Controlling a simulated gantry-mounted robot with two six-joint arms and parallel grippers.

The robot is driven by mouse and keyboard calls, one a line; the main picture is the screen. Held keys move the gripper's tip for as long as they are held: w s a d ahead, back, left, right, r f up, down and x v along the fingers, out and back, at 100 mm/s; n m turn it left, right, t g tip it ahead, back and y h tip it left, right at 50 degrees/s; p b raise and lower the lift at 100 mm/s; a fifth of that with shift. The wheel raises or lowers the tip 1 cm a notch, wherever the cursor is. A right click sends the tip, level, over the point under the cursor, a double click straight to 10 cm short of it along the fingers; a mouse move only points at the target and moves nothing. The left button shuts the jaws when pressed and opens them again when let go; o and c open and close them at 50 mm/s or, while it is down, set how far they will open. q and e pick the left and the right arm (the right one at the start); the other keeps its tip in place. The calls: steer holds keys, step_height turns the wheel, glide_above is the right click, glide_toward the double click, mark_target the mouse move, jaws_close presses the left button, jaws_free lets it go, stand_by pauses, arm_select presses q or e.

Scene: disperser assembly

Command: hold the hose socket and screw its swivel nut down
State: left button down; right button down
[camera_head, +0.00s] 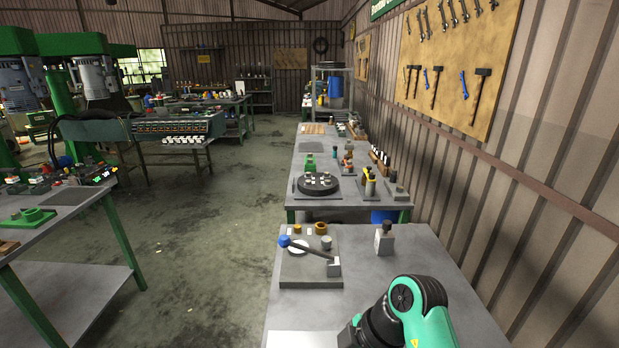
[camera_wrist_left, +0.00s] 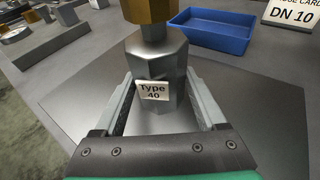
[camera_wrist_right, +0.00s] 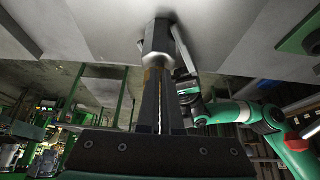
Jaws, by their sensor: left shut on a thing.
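The hose socket (camera_wrist_left: 157,62) is a grey hexagonal metal body with a "Type 40" label, upright in the left wrist view. My left gripper (camera_wrist_left: 159,80) is shut on it, one finger on each side. A brass-coloured nut (camera_wrist_left: 149,10) sits above it and is cut off by the top edge. In the right wrist view the grey socket (camera_wrist_right: 158,38) stands straight beyond the fingertips of my right gripper (camera_wrist_right: 158,78). Those fingers are close together, with a brass-coloured bit at their tips. Whether they grip the nut cannot be told.
A blue tray (camera_wrist_left: 213,32) lies right of the socket, with a "DN 10" card (camera_wrist_left: 291,14) behind it. The head view shows benches with fixtures, including a plate with a lever (camera_head: 310,270) and a small grey block (camera_head: 384,240). Neither gripper shows there.

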step_height(320, 180, up, 6)
steer(key=shift+d, duration=0.35)
stand_by(0.4)
step_height(320, 180, down, 6)
steer(key=shift+w, duration=0.2)
stand_by(0.6)
arm_select(q)
steer(key=shift+d, duration=0.1)
arm_select(e)
steer(key=shift+a, duration=0.45)
stand_by(0.6)
steer(key=shift+s+a, duration=0.1)
steer(key=shift+s, duration=0.2)
stand_by(0.3)
arm_select(q)
steer(key=shift+f, duration=0.1)
arm_select(e)
steer(key=shift+d, duration=0.4)
